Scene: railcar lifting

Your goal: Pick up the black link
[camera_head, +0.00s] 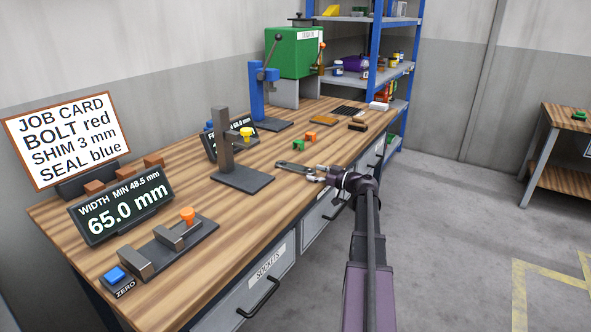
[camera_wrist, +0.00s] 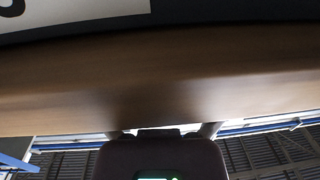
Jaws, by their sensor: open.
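A dark flat bar, which looks like the black link (camera_head: 291,166), lies on the wooden workbench (camera_head: 205,190) near its front edge, right of a grey stand. My gripper (camera_head: 316,174) is just right of the bar's right end, low over the bench edge. It is open and looks empty. A small gap seems to part it from the bar, but I cannot tell contact for sure. In the wrist view I cannot make out the link; a brown wooden band fills the middle, and a dark rounded body hides the lower centre.
A grey stand with a yellow knob (camera_head: 223,160) stands left of the bar. Green (camera_head: 298,146) and orange (camera_head: 311,136) blocks lie behind it. A blue press (camera_head: 257,95) and green machine (camera_head: 295,52) stand farther back.

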